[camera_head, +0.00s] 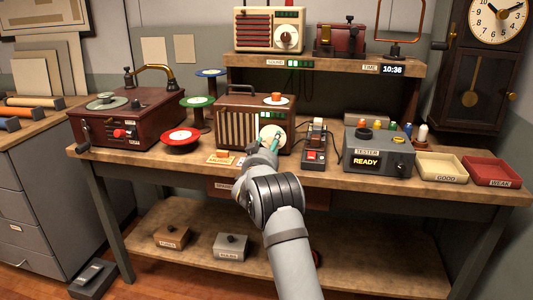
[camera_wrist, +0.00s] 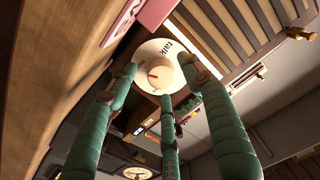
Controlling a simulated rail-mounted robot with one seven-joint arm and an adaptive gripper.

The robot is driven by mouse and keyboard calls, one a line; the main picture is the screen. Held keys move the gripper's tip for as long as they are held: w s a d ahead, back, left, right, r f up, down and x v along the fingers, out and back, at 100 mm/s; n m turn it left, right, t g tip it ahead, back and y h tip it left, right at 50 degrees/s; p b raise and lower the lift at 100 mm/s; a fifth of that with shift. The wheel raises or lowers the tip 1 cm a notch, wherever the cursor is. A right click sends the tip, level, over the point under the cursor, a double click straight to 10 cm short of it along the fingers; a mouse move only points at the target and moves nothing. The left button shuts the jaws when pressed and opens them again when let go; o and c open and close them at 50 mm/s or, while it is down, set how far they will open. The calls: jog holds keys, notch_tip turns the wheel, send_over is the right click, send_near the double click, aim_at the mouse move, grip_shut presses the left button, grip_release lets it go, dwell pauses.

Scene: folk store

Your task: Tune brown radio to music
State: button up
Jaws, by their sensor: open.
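The brown radio (camera_head: 235,127) stands on the workbench, with a slatted grille on its left and a pale round dial (camera_head: 266,130) at its lower right. In the wrist view the dial (camera_wrist: 160,48) carries the word "talk", and a cream knob (camera_wrist: 153,76) with a red mark stands at its centre. My gripper (camera_head: 272,146) is at the dial. In the wrist view its green fingers (camera_wrist: 160,78) are open and spread around the dial and knob. I cannot tell whether they touch the knob. A small card (camera_head: 219,159), apparently reading "MUSIC", lies before the radio.
A brown record player (camera_head: 128,117) and colored discs stand left. A red-switched device (camera_head: 314,150) and the tester (camera_head: 378,152) reading "READY" stand right, then the GOOD (camera_head: 438,170) and WEAK (camera_head: 491,173) trays. A cream radio (camera_head: 262,30) and a lit sound meter (camera_head: 300,64) are above.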

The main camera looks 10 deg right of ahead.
jog(key=v, duration=1.1)
jog(key=x, duration=1.1)
jog(key=shift+w, duration=0.1)
jog(key=shift+w+d+r, duration=0.15)
jog(key=shift+w, duration=0.2)
jog(key=shift+s+n+p, duration=0.1)
jog(key=shift+n+p, duration=0.3)
jog(key=shift+p, duration=0.5)
jog(key=shift+f+b, duration=0.2)
jog(key=shift+b, duration=0.2)
